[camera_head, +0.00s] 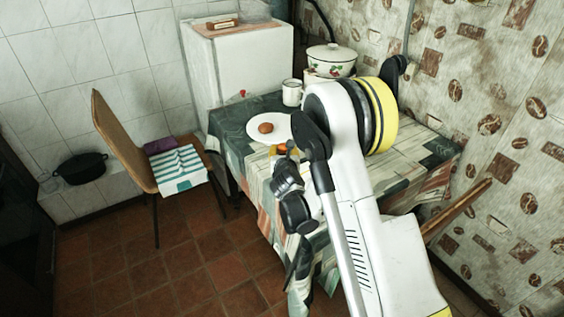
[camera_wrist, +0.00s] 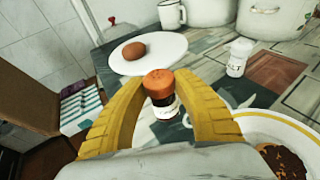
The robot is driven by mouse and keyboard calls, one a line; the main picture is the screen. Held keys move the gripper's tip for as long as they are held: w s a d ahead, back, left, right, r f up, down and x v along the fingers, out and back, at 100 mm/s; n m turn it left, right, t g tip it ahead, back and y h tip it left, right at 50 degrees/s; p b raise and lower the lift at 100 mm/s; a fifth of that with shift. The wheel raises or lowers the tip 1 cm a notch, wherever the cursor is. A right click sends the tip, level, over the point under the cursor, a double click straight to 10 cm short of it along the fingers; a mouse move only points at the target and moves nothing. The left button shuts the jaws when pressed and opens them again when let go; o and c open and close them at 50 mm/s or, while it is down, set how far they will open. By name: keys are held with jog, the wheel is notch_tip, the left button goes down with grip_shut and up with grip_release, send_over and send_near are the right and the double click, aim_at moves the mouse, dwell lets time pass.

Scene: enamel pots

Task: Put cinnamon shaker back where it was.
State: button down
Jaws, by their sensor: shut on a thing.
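The cinnamon shaker (camera_wrist: 160,88), a small dark jar with an orange cap and a pale label, stands between the two yellow fingers of my gripper (camera_wrist: 160,108) in the wrist view. My gripper is shut on it. The label is too small to read. In the head view my gripper (camera_head: 279,150) is over the near left part of the table, just in front of the white plate. The shaker is hard to make out there. Whether its base touches the tablecloth cannot be told.
A white plate (camera_wrist: 172,51) with a brown egg-like item (camera_wrist: 134,51) lies beyond the shaker. A white salt shaker (camera_wrist: 239,57) stands to the right. A yellow-rimmed plate (camera_wrist: 298,126) with brown food is near right. A mug (camera_wrist: 171,15) and pots stand behind.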

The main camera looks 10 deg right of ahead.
jog(key=shift+w+a+f, duration=0.1)
jog(key=shift+w+f, duration=0.15)
jog(key=shift+w, duration=0.05)
notch_tip(320, 180, down, 4)
jog(key=shift+f+b, duration=0.1)
jog(key=shift+b, duration=1.15)
jog(key=shift+r, duration=0.2)
jog(key=shift+f, duration=0.15)
jog(key=c, duration=1)
grip_release()
jog(key=shift+c, duration=0.2)
